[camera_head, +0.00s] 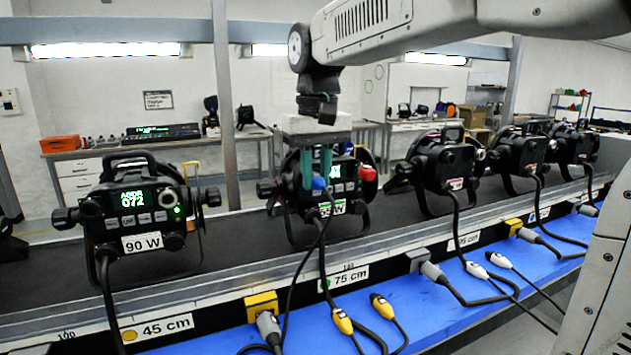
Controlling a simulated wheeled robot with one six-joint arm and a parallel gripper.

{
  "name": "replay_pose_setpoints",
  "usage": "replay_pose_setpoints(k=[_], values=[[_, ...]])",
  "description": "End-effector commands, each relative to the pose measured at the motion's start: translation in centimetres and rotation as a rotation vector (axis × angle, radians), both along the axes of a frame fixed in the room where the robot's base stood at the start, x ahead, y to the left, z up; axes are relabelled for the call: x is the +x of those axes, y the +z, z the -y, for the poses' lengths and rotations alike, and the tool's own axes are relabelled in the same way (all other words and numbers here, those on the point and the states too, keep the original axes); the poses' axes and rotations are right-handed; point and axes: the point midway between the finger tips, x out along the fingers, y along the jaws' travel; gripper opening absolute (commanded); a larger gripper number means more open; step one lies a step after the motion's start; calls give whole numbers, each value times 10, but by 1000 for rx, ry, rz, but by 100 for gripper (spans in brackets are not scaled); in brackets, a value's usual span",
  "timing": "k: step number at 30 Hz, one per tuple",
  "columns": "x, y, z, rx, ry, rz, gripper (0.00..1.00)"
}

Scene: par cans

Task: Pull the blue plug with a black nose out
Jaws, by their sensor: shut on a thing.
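The blue plug (318,184) is at the back panel of the second par can from the left (300,225), the one above the 75 cm label. My gripper (317,178) reaches down from above, and its teal fingers are shut on the blue plug from both sides. A dark cable hangs below it in front of the can. The plug's black nose cannot be made out, and I cannot tell how deep it sits in the can. A red plug or cap (368,173) is on the right of the same can.
A par can marked 90 W (140,215) stands to the left, and several more stand to the right along the dark rail. Yellow-ended plugs (342,321) and loose cables lie on the blue surface (420,305) below. Benches with equipment stand behind.

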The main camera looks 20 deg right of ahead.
Motion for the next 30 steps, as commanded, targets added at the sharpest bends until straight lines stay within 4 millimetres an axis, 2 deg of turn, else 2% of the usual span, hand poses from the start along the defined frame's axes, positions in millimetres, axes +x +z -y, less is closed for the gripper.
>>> replay_pose_setpoints(k=[11,30], values=[[-3,0,0,0,0,1,0],[-22,0,0,0,0,0,0]])
